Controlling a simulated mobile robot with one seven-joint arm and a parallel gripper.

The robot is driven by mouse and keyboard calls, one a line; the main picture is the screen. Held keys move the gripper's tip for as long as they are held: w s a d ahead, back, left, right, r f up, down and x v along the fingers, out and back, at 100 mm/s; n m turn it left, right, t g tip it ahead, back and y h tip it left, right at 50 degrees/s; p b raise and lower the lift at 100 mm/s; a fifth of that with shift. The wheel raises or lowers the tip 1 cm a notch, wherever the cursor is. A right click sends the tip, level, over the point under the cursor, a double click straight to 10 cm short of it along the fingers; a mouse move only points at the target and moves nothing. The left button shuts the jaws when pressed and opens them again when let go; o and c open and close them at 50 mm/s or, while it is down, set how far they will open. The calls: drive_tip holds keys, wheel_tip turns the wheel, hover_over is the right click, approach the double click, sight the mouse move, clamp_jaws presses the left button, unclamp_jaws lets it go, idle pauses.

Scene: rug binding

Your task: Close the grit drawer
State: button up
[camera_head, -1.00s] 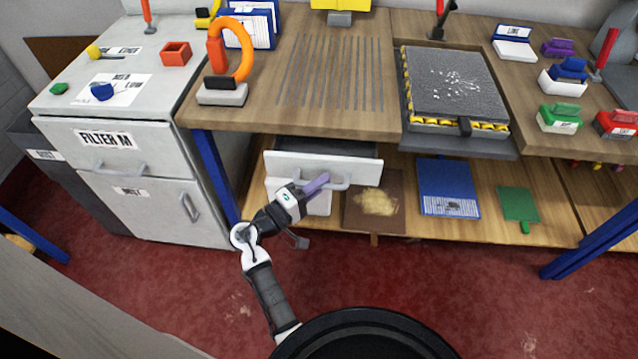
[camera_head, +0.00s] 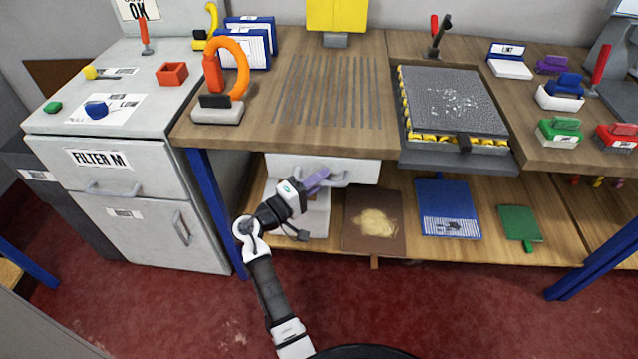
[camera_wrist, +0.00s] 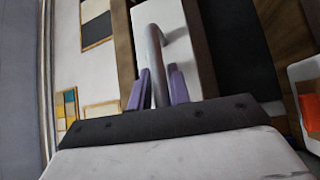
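The grit drawer (camera_head: 290,168) is a white-fronted drawer under the wooden workbench, left of the middle in the head view. Its front sits close beneath the bench top, and no open interior shows; whether it is fully flush I cannot tell. Its grey bar handle (camera_wrist: 157,62) is on the front. My gripper (camera_head: 322,180), with purple fingers, is at the handle. In the wrist view the handle bar runs between the two fingers (camera_wrist: 158,88), which stand close on either side of it. The gripper partly hides the handle in the head view.
A brown board (camera_head: 360,235), a blue dustpan-like panel (camera_head: 436,192) and a green panel (camera_head: 518,222) lie on the lower shelf. The filter cabinet (camera_head: 150,225) stands at left. A blue bench leg (camera_head: 214,205) is left of my arm. The red floor in front is clear.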

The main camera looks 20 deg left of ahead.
drive_tip(key=o, duration=0.3)
drive_tip(key=shift+w+f, duration=0.1)
drive_tip(key=b+v, duration=0.3)
drive_tip(key=v, duration=1.1)
drive_tip(key=shift+w, duration=0.1)
